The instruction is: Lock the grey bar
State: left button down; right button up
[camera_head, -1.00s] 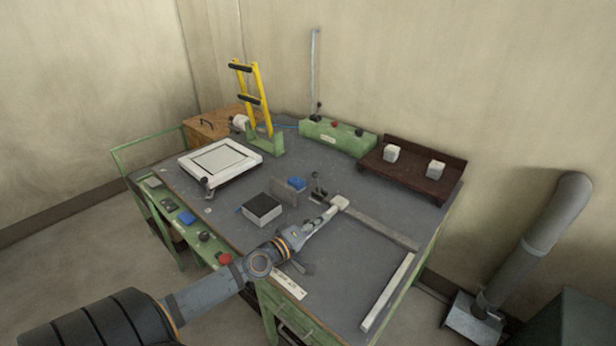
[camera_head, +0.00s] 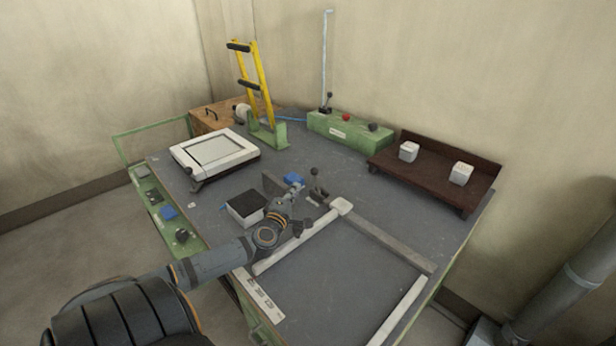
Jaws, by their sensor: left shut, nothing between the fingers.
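The grey bar (camera_head: 388,240) lies flat on the bench, running from a white corner block (camera_head: 341,206) toward the right edge. A white bar (camera_head: 290,245) runs from that block toward the front left, partly behind my arm. A small clamp with a black-knobbed lever (camera_head: 316,188) stands beside the corner block; its lever looks upright. My left gripper (camera_head: 295,194) is shut and empty, just left of the clamp and near a blue block (camera_head: 293,179). Whether it touches anything I cannot tell. My right gripper is out of view.
A black-topped box (camera_head: 246,207) stands left of my gripper. A white framed plate (camera_head: 215,154) is at the back left. A green control box (camera_head: 348,131) and a brown shelf (camera_head: 432,174) line the back. Another white bar (camera_head: 402,310) lies front right. The bench between the bars is clear.

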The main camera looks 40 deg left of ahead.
aim_at(316, 181)
pick_arm(q)
jog(key=b+x, duration=0.1)
jog(key=x, duration=0.8)
jog(key=shift+w+a, duration=0.2)
jog(key=shift+w, duration=0.15)
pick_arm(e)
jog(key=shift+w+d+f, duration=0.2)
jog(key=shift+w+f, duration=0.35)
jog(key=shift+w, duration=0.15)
pick_arm(q)
jog(key=shift+r, duration=0.15)
